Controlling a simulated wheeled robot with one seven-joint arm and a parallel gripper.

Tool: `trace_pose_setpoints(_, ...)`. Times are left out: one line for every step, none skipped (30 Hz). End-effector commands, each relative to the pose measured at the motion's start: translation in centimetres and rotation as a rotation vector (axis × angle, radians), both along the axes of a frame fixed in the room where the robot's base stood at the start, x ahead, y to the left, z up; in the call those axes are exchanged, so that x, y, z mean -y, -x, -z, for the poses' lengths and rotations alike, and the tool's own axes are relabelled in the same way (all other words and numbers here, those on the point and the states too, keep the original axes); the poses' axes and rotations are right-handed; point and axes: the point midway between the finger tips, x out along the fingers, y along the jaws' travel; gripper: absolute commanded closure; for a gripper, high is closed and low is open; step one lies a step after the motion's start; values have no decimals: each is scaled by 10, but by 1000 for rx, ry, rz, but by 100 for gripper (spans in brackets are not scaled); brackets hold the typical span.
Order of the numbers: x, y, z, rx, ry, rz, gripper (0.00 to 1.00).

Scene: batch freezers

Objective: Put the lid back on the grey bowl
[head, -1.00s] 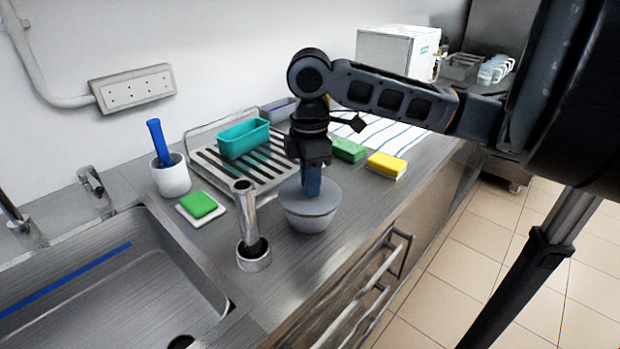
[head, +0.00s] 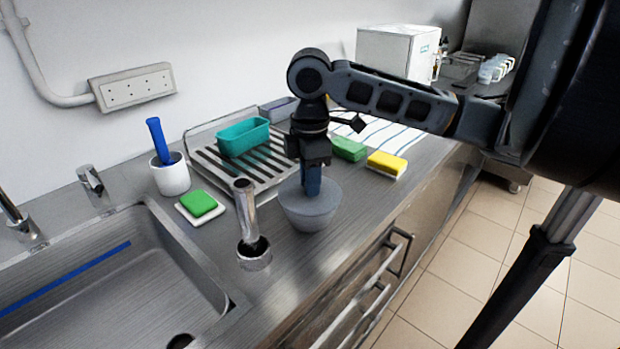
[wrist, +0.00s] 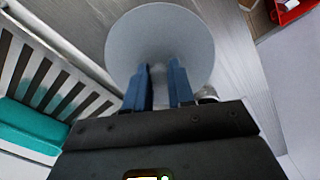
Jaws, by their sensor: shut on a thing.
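The grey lid (head: 328,192) is a flat round disc over the top of the grey bowl (head: 308,220) on the steel counter. It looks level and in line with the bowl; I cannot tell if it touches the rim all around. My gripper (head: 311,190) points straight down and is shut on the lid at its middle, where the blue fingers hide the grasped part. In the wrist view the lid (wrist: 160,30) fills the space beyond the fingertips (wrist: 158,70) and hides the bowl.
A metal cylinder with a tilted tube (head: 247,215) stands close left of the bowl. A slatted rack (head: 225,175) with a teal tub (head: 243,137) lies behind. Green (head: 348,149) and yellow (head: 387,163) sponges lie to the right. The sink (head: 120,270) is at left.

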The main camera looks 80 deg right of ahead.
Motion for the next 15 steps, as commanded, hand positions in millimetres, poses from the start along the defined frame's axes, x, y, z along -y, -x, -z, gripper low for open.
trace_pose_setpoints(0, 0, 0, 0, 0, 0, 100)
trace_pose_setpoints(0, 0, 0, 0, 0, 0, 100)
trace_pose_setpoints(0, 0, 0, 0, 0, 0, 100)
trace_pose_setpoints(0, 0, 0, 0, 0, 0, 100)
trace_pose_setpoints(0, 0, 0, 0, 0, 0, 100)
trace_pose_setpoints(0, 0, 0, 0, 0, 0, 75)
trace_pose_setpoints(0, 0, 0, 0, 0, 0, 72)
trace_pose_setpoints(0, 0, 0, 0, 0, 0, 69)
trace_pose_setpoints(0, 0, 0, 0, 0, 0, 65)
trace_pose_setpoints(0, 0, 0, 0, 0, 1, 62)
trace_pose_setpoints(0, 0, 0, 0, 0, 1, 60)
trace_pose_setpoints(0, 0, 0, 0, 0, 1, 56)
trace_pose_setpoints(0, 0, 0, 0, 0, 1, 53)
trace_pose_setpoints(0, 0, 0, 0, 0, 1, 50)
trace_pose_setpoints(0, 0, 0, 0, 0, 1, 47)
